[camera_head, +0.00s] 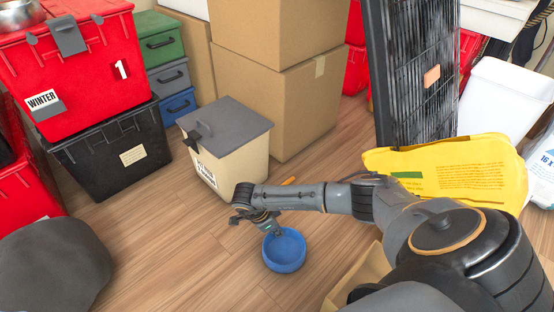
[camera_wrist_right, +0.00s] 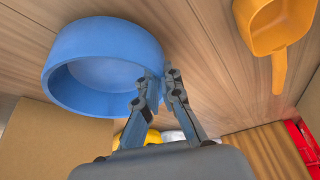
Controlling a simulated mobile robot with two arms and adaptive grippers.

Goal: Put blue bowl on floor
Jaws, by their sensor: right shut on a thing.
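The blue bowl (camera_head: 284,254) is in the lower middle of the head view, upright with its opening up, over the wooden floor (camera_head: 200,262). My right gripper (camera_head: 272,229) is shut on the bowl's rim at its upper-left side. In the right wrist view the bowl (camera_wrist_right: 103,62) fills the upper left, with the gripper fingers (camera_wrist_right: 161,78) at its right wall. I cannot tell whether the bowl's base touches the floor or hangs just above it. My left gripper is not in view.
A cream tote with a grey lid (camera_head: 228,118) stands behind the gripper. An orange scoop (camera_wrist_right: 278,28) lies on the floor nearby. A yellow bag (camera_head: 450,172) is at the right, a grey rounded thing (camera_head: 52,265) at the lower left. Floor left of the bowl is clear.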

